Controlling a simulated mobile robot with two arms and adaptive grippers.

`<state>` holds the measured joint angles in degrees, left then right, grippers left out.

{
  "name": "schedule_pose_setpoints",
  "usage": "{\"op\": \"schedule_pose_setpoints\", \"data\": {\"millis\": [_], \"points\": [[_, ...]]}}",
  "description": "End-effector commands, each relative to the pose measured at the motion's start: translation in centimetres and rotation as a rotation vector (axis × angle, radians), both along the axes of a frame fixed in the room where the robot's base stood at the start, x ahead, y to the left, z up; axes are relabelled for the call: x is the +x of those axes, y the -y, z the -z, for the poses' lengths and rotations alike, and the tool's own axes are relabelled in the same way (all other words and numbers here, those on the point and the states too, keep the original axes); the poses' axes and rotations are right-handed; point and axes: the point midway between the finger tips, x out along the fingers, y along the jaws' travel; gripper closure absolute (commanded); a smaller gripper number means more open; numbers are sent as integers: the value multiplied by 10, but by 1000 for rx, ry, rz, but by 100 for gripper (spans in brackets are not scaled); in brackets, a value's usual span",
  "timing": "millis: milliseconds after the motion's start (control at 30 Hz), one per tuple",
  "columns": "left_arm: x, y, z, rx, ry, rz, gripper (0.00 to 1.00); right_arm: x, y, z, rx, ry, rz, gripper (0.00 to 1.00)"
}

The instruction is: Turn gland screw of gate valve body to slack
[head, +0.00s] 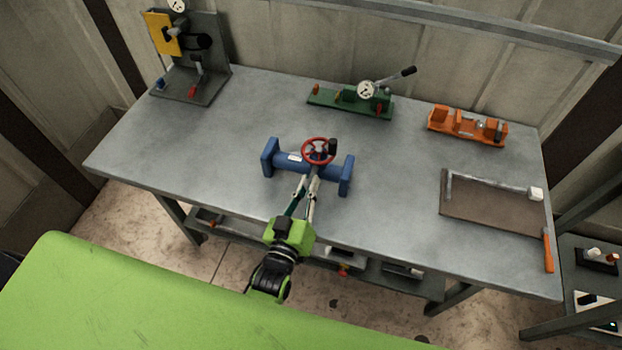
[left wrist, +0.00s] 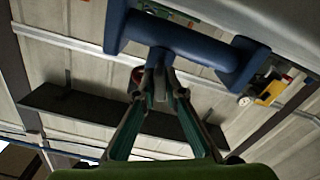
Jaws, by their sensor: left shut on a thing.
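The gate valve body (head: 290,164) is blue with a flange at each end and lies near the middle of the bench. Its red handwheel (head: 318,151) sits on top. My left gripper (head: 314,176) reaches in from the front, and its fingertips meet at the valve's neck, just below the handwheel. In the left wrist view the blue body (left wrist: 185,44) shows upside down. There the gripper fingers (left wrist: 160,86) are shut on a small grey part at the neck, the gland screw, mostly hidden between the fingers. My right gripper is not in view.
A green fixture (head: 345,99) and an orange vise (head: 466,127) stand at the back of the grey bench (head: 400,210). A grey stand (head: 212,75) is at the back left. A brown board (head: 490,208) lies at the right. The bench around the valve is clear.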

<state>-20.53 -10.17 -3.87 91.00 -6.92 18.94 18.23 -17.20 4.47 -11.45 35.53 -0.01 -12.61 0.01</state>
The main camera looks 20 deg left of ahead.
Motion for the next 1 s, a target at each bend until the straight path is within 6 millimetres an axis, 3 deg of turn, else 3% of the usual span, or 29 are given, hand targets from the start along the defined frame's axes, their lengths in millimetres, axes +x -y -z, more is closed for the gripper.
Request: {"op": "schedule_pose_setpoints", "data": {"millis": [367, 600, 867, 900, 933, 1000], "points": [[4, 0, 0, 71, -3, -14, 100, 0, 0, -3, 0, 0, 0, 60], [4, -1, 0, 291, 4, -13, 100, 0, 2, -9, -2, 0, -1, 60], [4, -1, 0, 304, 5, -13, 100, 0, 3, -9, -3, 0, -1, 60], [4, -1, 1, 302, 6, -14, 79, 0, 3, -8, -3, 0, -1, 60], [4, -1, 0, 302, 6, -14, 71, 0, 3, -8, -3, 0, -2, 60], [4, -1, 0, 302, 8, -14, 71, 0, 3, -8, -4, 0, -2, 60]]}}
